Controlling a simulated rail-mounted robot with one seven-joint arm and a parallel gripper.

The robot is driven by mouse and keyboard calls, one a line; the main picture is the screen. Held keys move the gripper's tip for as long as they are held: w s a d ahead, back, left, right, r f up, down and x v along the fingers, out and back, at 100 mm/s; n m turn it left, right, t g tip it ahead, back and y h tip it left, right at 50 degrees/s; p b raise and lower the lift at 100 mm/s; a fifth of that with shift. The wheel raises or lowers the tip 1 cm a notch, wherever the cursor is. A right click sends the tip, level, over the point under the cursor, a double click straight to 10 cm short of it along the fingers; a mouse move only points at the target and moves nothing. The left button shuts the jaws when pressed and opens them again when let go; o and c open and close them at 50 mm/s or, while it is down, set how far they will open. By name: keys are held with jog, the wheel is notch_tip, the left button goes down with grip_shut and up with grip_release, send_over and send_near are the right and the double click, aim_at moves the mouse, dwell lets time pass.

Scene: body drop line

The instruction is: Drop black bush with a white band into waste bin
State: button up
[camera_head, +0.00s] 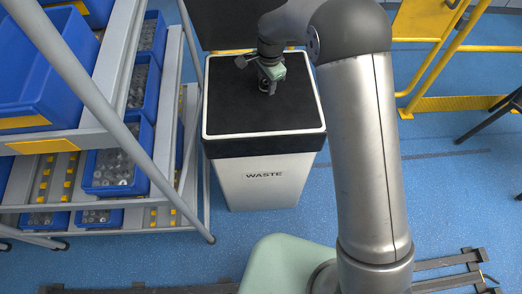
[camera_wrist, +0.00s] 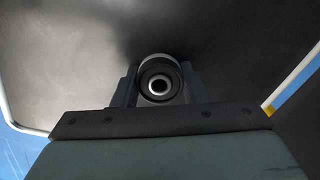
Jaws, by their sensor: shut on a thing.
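The waste bin (camera_head: 264,180) is a pale box marked WASTE with a dark, white-rimmed top opening. My gripper (camera_head: 268,86) is over the opening, pointing down. In the wrist view my gripper (camera_wrist: 158,88) is shut on the black bush (camera_wrist: 160,82), a round black ring with a hole through its middle. A pale band shows along its upper edge. The bin's dark interior (camera_wrist: 60,50) fills most of the wrist view behind the bush. In the head view the bush is too small to make out clearly at the gripper's tip.
A grey rack with blue bins (camera_head: 115,172) of small parts stands close on the left of the waste bin. Yellow railing (camera_head: 445,50) is at the upper right. Blue floor (camera_head: 450,190) is open to the right of the bin.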

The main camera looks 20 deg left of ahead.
jog(key=o, duration=1.2)
jog(key=r, duration=0.5)
jog(key=d+r, duration=0.1)
jog(key=r, duration=0.5)
jog(key=s+r+p, duration=0.1)
jog(key=r, duration=0.5)
jog(key=shift+d+r, duration=0.15)
jog(key=shift+r, duration=0.05)
jog(key=s+d+r+n+p, duration=0.2)
jog(key=s+d+r, duration=0.15)
jog(key=d, duration=0.55)
jog(key=s+d+r+n+p, duration=0.1)
jog(key=s+d+r+p, duration=0.3)
jog(key=d, duration=0.5)
jog(key=s+d+n+p, duration=0.1)
jog(key=s+d, duration=0.3)
jog(key=s, duration=0.3)
jog(key=s+d+f+n+p, duration=0.1)
jog(key=s+d+n, duration=0.1)
jog(key=s+d, duration=0.2)
jog(key=s+d+f+n+p, duration=0.1)
jog(key=s+d+n, duration=0.1)
jog(key=s+d, duration=0.3)
jog(key=shift+s+f+h, duration=0.2)
jog(key=shift+s+h, duration=0.1)
jog(key=shift+s, duration=2.05)
